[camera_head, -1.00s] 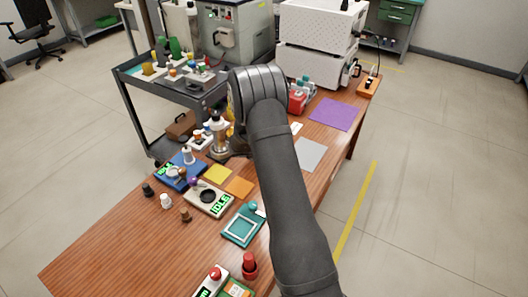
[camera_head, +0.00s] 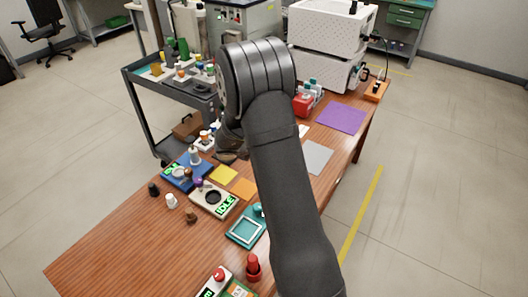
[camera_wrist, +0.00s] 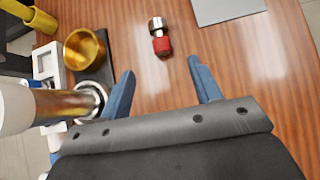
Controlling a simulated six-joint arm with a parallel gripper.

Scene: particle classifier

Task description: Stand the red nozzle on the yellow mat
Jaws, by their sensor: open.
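A small red and metal piece (camera_wrist: 160,38), which looks like the red nozzle, is on the wooden table in the wrist view, beyond my fingertips. Its metal end points away from me; I cannot tell for certain whether it lies or stands. My gripper (camera_wrist: 165,82) is open and empty, its two blue fingers apart, with the piece ahead of the gap. In the head view my wrist hides the fingers and that piece. The yellow mat (camera_head: 223,175) lies flat and bare on the table, left of my arm.
A brass cup (camera_wrist: 86,47) and a metal cylinder (camera_wrist: 60,104) stand close to my left finger. Another red piece (camera_head: 253,267) stands at the near edge. The front left tabletop is clear.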

